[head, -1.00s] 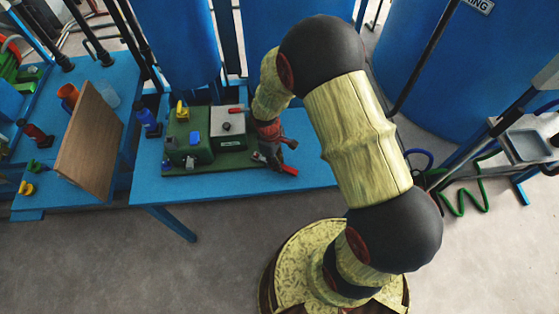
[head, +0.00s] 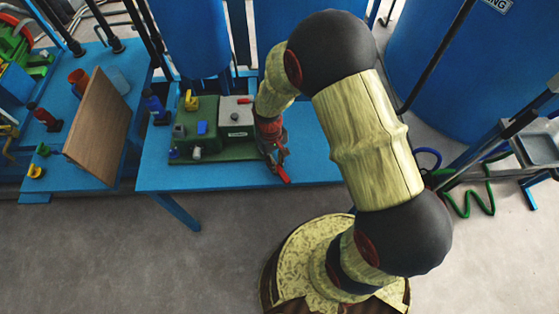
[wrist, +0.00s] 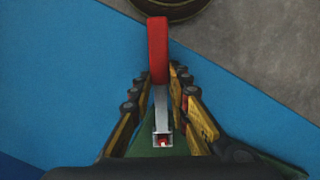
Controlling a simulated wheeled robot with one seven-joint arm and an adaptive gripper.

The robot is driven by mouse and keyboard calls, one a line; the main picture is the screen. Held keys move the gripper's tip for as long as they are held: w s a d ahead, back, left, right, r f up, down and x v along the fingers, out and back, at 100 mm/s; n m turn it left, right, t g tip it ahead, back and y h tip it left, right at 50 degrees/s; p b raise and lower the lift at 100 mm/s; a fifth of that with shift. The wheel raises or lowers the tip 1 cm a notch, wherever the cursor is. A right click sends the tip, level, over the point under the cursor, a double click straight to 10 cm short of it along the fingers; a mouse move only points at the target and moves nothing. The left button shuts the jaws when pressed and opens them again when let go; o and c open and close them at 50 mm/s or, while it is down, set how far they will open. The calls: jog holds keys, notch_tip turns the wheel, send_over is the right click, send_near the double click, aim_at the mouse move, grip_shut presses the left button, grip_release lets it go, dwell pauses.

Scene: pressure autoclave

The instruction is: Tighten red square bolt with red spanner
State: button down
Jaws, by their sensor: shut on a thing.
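The red spanner (wrist: 157,52) has a red handle and a grey metal head, and it lies between the fingers of my gripper (wrist: 158,80), which is shut on it. The handle points away from the gripper, up in the wrist view. A small red square (wrist: 163,141), seemingly the red square bolt, shows at the spanner's open end; I cannot tell how fully the jaws seat around it. In the head view my gripper (head: 274,152) is at the right end of the green base, with the red handle (head: 284,175) sticking out toward the table's front edge. The bolt is hidden there.
The green base (head: 220,155) carries a green box, a grey block (head: 238,112) and coloured knobs on the blue table (head: 310,150). A brown board (head: 97,118) stands at the left. Blue tanks (head: 450,80) stand behind. The table right of my gripper is clear.

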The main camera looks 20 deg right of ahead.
jog(key=shift+w+a+r+m+y+p, duration=0.15)
jog(key=shift+a+m+p, duration=0.15)
jog(key=shift+a+m, duration=0.6)
jog(key=shift+a+m+y+p, duration=0.15)
jog(key=shift+a+m+p, duration=0.15)
jog(key=shift+a+m, duration=0.6)
jog(key=shift+w+a+m+p, duration=0.15)
jog(key=shift+a+m+p, duration=0.2)
jog(key=shift+m, duration=0.45)
jog(key=shift+w+a+m+p, duration=0.15)
jog(key=shift+a+m, duration=0.3)
jog(key=shift+m, duration=0.35)
jog(key=shift+r, duration=0.15)
jog(key=r+p, duration=0.4)
jog(key=shift+s+r, duration=0.2)
jog(key=shift+r, duration=0.05)
